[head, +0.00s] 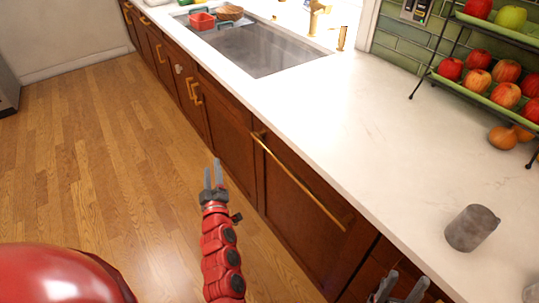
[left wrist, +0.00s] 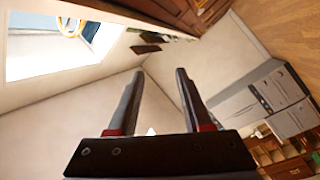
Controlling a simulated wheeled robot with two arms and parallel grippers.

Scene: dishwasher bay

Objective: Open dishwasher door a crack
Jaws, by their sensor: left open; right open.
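The dishwasher door (head: 290,205) is a brown wooden panel under the counter in the head view. It looks closed, flush with the cabinets. A long gold bar handle (head: 297,181) runs along its top. My left gripper (head: 213,173) is open and empty over the floor, left of the door and apart from the handle. Its two fingers also show spread in the left wrist view (left wrist: 160,85), with nothing between them; the door is not recognisable there. My right gripper (head: 398,287) is open at the bottom edge, near the counter front, partly cut off by the frame.
The white counter (head: 350,120) runs above the door. A sink (head: 265,48) is further back. The wooden floor (head: 110,150) left of the cabinets is clear.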

